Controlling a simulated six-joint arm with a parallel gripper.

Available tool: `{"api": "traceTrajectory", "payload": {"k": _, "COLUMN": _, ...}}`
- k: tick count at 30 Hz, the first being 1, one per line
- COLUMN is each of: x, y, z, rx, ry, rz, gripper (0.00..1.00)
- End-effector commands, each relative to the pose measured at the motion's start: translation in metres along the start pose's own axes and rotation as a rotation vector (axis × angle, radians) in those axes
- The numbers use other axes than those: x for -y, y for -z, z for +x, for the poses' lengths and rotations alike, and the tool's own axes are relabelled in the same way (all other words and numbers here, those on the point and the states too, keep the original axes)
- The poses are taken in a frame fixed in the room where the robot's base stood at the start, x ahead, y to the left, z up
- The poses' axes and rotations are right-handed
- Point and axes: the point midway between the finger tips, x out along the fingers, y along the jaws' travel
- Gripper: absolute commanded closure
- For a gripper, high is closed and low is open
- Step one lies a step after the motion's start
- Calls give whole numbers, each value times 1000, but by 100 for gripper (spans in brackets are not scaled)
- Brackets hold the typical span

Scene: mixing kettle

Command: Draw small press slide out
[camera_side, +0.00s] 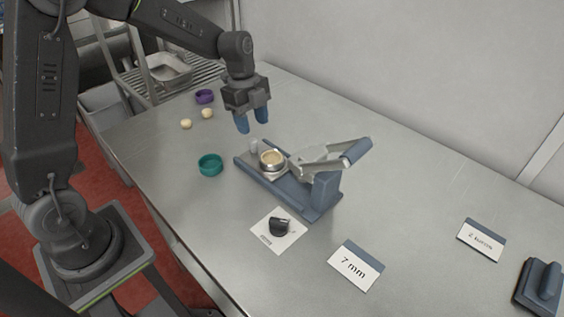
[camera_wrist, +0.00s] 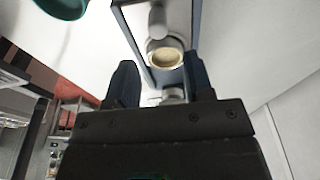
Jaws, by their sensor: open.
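The small press (camera_side: 318,193) stands on the steel table with a blue-grey base and a raised metal lever that ends in a blue handle (camera_side: 357,152). Its slide (camera_side: 262,170) is at the left end of the base and carries a metal ring with something cream-coloured inside. A small grey upright knob (camera_side: 253,146) stands at the slide's outer end. My gripper (camera_side: 252,122) is open and empty, above and behind the knob, apart from it. In the wrist view the ring (camera_wrist: 166,56) and the knob (camera_wrist: 157,20) show beyond my open fingers (camera_wrist: 160,85).
A teal ring (camera_side: 210,165) lies left of the press, and a purple ring (camera_side: 204,97) and two cream balls (camera_side: 196,118) lie farther back. A black knob on a white card (camera_side: 279,228), a "7 mm" card (camera_side: 354,270) and a second card (camera_side: 481,240) lie in front and right. A blue-grey block (camera_side: 540,286) is far right.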

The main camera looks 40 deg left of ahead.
Motion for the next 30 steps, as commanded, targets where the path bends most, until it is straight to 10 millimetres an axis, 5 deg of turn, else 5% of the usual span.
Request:
{"api": "traceTrajectory", "payload": {"k": 21, "x": 0, "y": 11, "z": -63, "rx": 1, "ry": 2, "rz": 1, "gripper": 52}}
{"api": "traceTrajectory", "payload": {"k": 30, "x": 0, "y": 12, "z": -68, "rx": 0, "ry": 0, "rz": 1, "gripper": 52}}
